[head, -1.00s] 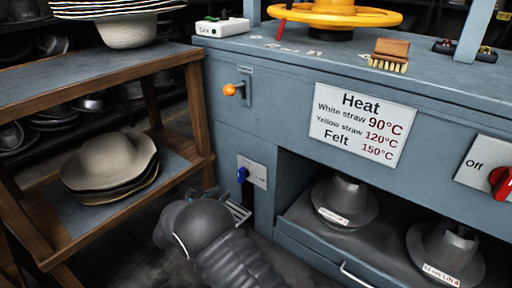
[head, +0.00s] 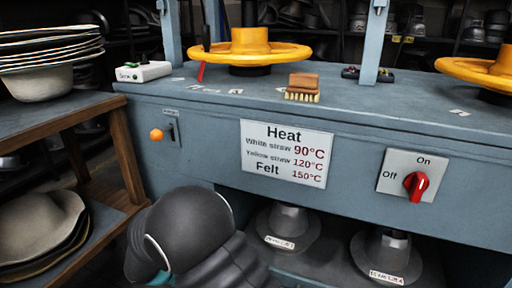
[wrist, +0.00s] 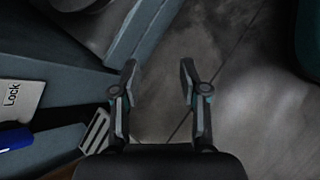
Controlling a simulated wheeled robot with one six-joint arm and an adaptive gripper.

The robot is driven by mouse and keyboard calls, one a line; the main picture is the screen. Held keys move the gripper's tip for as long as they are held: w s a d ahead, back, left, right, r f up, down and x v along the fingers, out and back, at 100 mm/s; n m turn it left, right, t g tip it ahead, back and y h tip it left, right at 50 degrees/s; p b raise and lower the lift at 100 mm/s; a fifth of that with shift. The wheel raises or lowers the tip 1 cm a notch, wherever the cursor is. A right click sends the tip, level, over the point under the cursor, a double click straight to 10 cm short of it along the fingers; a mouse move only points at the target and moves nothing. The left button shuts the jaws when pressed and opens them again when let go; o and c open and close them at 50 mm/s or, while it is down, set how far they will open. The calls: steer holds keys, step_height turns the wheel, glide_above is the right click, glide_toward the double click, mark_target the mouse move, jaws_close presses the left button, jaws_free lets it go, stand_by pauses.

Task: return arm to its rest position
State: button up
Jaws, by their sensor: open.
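My gripper (wrist: 158,85) shows in the wrist view with its two fingers spread apart and nothing between them. Dark, smudged floor lies beyond the fingertips. In the head view my dark grey arm fills the lower middle, in front of the blue-grey press bench (head: 210,115), and the gripper itself is not visible there. In the wrist view, a white "Lock" label (wrist: 18,105) and a blue knob (wrist: 14,138) on the bench are to the left of the gripper, apart from it.
A wooden rack with hats (head: 40,230) stands at the left. The bench front carries an orange-knobbed lever (head: 157,135), a heat sign (head: 286,153) and a red switch (head: 416,184). Metal hat blocks (head: 288,230) sit in the open bay below. Yellow handwheels (head: 250,52) stand above.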

steer(key=s+d+r+m+y+p, duration=0.2)
steer(key=s+d+r+m, duration=0.4)
steer(key=d+r, duration=0.3)
steer(key=s+d+r+m+y+p, duration=0.3)
steer(key=s+d+r+m, duration=0.3)
steer(key=d+r, duration=0.4)
steer(key=s+d+r+m+y+p, duration=0.3)
steer(key=s+d+r+m, duration=0.4)
steer(key=r, duration=0.8)
steer(key=d, duration=0.3)
steer(key=shift+r+t, duration=0.35)
steer(key=shift+t, duration=0.05)
